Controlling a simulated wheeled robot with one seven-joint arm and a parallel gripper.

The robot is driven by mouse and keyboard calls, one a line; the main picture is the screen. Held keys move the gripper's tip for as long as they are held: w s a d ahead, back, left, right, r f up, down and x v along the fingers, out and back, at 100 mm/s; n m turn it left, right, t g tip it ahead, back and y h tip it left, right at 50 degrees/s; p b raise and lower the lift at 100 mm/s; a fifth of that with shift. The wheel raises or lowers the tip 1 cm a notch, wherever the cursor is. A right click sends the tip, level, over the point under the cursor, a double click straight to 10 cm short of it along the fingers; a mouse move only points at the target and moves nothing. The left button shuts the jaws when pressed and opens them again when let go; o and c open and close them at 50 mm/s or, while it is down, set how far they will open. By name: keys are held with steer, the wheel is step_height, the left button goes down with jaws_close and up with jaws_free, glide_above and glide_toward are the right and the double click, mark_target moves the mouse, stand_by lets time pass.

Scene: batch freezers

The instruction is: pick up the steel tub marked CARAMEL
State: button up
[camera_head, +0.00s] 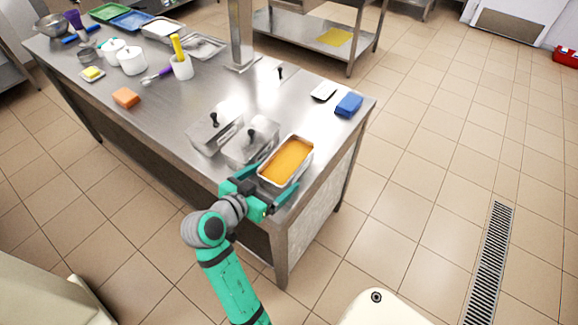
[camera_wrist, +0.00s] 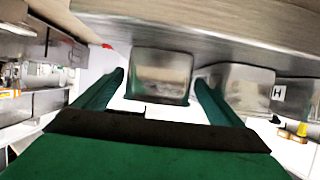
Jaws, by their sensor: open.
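An open steel tub of orange-gold filling (camera_head: 287,160) stands at the near right corner of the steel table. No CARAMEL marking is readable on any tub. My gripper (camera_head: 276,177) is open at its near end, with green fingers spread. In the wrist view that tub's plain end (camera_wrist: 161,76) appears between the fingertips (camera_wrist: 159,82); contact cannot be told. A lidded steel tub with a black knob (camera_head: 248,151) stands just left of it; it also shows at the right of the wrist view (camera_wrist: 238,86). Another lidded tub (camera_head: 208,136) stands further left.
The steel table (camera_head: 170,112) also bears a blue block (camera_head: 349,105), a small black-and-white item (camera_head: 323,92), an orange block (camera_head: 125,97), white pots (camera_head: 132,61) and a utensil holder (camera_head: 182,67). A post (camera_head: 241,35) rises behind. The tabletop behind the tubs is largely clear.

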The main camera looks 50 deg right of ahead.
mark_target(285, 175)
steer(key=shift+r+x, duration=0.1)
steer(key=shift+x, duration=1.3)
steer(key=shift+r+x, duration=0.15)
steer(key=shift+x, duration=1.25)
steer(key=shift+d, duration=0.15)
steer(key=shift+c, duration=0.6)
steer(key=c, duration=1)
steer(key=shift+r, duration=0.1)
steer(key=c, duration=0.4)
steer(key=shift+r, duration=0.1)
